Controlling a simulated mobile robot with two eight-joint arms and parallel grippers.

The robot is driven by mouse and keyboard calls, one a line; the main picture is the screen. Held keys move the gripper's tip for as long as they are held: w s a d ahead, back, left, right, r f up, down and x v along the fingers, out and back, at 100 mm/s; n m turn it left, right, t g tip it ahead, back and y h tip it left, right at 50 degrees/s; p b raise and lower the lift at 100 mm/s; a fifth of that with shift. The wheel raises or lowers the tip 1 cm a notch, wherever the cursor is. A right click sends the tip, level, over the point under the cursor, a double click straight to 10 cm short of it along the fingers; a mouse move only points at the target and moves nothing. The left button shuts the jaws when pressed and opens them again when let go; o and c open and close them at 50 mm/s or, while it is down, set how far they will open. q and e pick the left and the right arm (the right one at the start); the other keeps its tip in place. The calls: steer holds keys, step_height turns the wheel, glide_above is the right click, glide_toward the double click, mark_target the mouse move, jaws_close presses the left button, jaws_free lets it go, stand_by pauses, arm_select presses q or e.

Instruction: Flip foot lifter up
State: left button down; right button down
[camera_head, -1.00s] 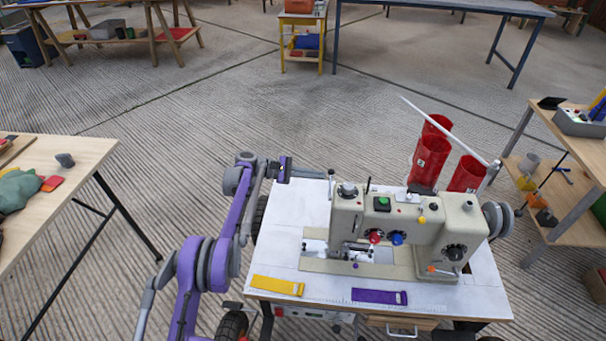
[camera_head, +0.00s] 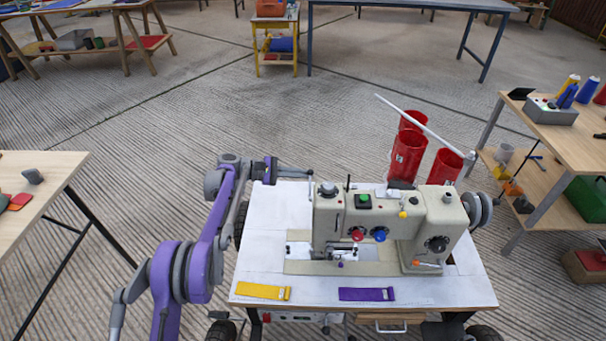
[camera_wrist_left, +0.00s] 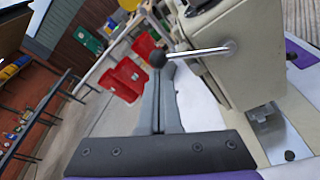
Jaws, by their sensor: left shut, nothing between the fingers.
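The cream sewing machine (camera_head: 385,225) stands on a white table. In the left wrist view its end face (camera_wrist_left: 240,55) carries a metal lever (camera_wrist_left: 200,52) with a black ball knob (camera_wrist_left: 157,59), which I take for the foot lifter. My left gripper (camera_head: 301,173) is level with the machine's top left end. In the left wrist view its fingers (camera_wrist_left: 167,68) are shut and empty, with their tips right by the knob. I cannot tell whether they touch it. The lever lies roughly level across that view. My right gripper is not in view.
Yellow (camera_head: 263,292) and purple (camera_head: 366,294) strips lie on the white tabletop (camera_head: 275,215) before the machine. A wooden shelf (camera_head: 545,140) is at right and a wooden table (camera_head: 40,190) at left.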

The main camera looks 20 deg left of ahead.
arm_select(q)
steer(key=shift+s+r+m+t+p, duration=0.15)
steer(key=shift+r+m+t+p, duration=0.15)
steer(key=shift+r+m+p, duration=0.2)
steer(key=s+d+r+m+t+h+p, duration=0.2)
steer(key=s+r+m+p, duration=0.3)
steer(key=s+m, duration=0.3)
steer(key=m, duration=0.4)
steer(key=shift+d+m, duration=0.25)
steer(key=shift+m, duration=0.15)
stand_by(0.3)
steer(key=shift+s+f, duration=0.1)
steer(key=shift+s, duration=0.15)
stand_by(0.4)
steer(key=p+v, duration=0.1)
steer(key=v, duration=0.9)
steer(key=shift+s+a, duration=0.2)
steer(key=shift+a, duration=0.15)
steer(key=shift+d, duration=0.1)
